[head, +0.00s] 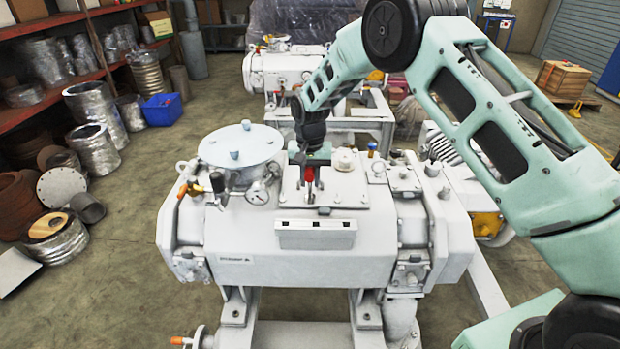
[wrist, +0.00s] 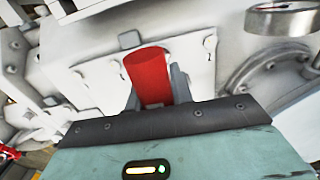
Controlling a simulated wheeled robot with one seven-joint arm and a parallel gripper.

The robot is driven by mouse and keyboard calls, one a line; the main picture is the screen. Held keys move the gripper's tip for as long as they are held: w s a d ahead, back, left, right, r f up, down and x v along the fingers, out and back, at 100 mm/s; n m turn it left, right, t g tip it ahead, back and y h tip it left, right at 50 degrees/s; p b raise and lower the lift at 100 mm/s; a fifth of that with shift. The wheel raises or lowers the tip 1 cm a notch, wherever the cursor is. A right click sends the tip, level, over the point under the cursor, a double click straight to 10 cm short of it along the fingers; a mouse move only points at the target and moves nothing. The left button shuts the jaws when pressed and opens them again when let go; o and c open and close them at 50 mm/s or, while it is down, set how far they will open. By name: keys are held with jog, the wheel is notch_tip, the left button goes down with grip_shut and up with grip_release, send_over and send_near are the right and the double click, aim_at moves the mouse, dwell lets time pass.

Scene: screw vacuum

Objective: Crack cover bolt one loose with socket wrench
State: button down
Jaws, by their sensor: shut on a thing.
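The socket wrench has a red handle (head: 309,175). In the wrist view the red handle (wrist: 148,76) stands between the two grey fingers. My gripper (head: 311,178) is shut on the handle, over the flat cover plate (head: 345,194) on top of the white vacuum pump. It also shows in the wrist view (wrist: 157,92).
A round lid (head: 238,147) with several bolts and a pressure gauge (head: 258,193) stand left of the plate. A white box (head: 316,234) is on the pump's front edge. A round cap (head: 345,160) rises close on the right. A second pump (head: 285,70) stands behind.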

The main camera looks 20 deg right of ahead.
aim_at(310, 168)
jog(key=shift+r, duration=0.15)
jog(key=shift+r+p, duration=0.9)
jog(key=shift+r, duration=0.5)
notch_tip(310, 168, up, 3)
jog(key=m+p, duration=0.2)
jog(key=p, duration=0.2)
jog(key=shift+r+m+p, duration=0.45)
jog(key=shift+m+p, duration=0.45)
jog(key=shift+p, duration=0.05)
jog(key=shift+f, duration=0.1)
jog(key=shift+f, duration=0.1)
jog(key=shift+f+b, duration=1.95)
jog(key=shift+f, duration=0.75)
